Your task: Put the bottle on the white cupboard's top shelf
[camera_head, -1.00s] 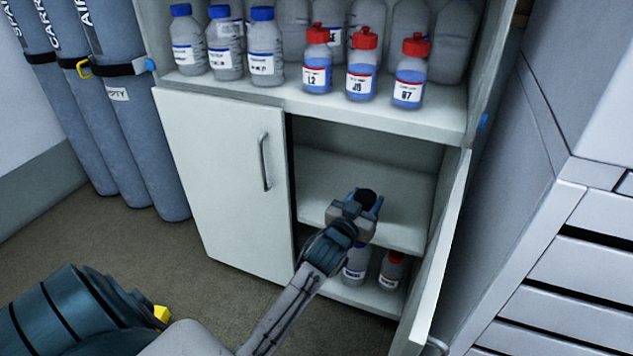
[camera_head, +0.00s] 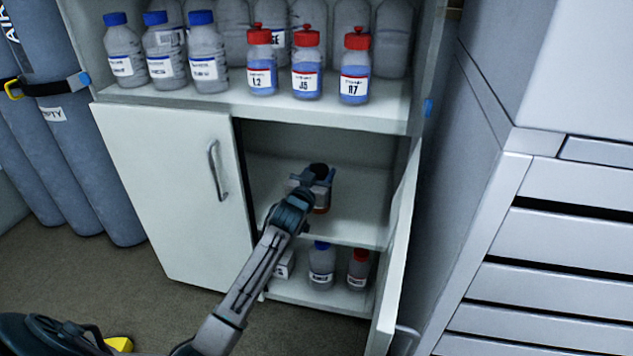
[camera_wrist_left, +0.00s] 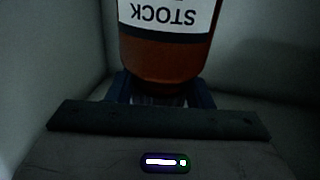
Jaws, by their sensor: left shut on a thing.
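The white cupboard (camera_head: 170,185) has its left door shut and its right door (camera_head: 398,235) open. Inside is a top shelf (camera_head: 355,222) with a lower compartment beneath it. My left gripper (camera_head: 318,182) is in the cupboard opening, over the top shelf. It is shut on an amber bottle with a white label, of which a brown bit shows below the gripper (camera_head: 322,209). In the left wrist view the bottle (camera_wrist_left: 168,60) sits between the fingers (camera_wrist_left: 160,90), its "STOCK" label upside down. I cannot tell whether its base touches the shelf. My right gripper is not in view.
The lower compartment holds a blue-capped bottle (camera_head: 321,266), a red-capped bottle (camera_head: 358,270) and a white box (camera_head: 285,264). Several bottles stand on the open shelf above (camera_head: 395,112). Grey drawers (camera_head: 555,240) stand right, blue gas cylinders (camera_head: 85,170) left.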

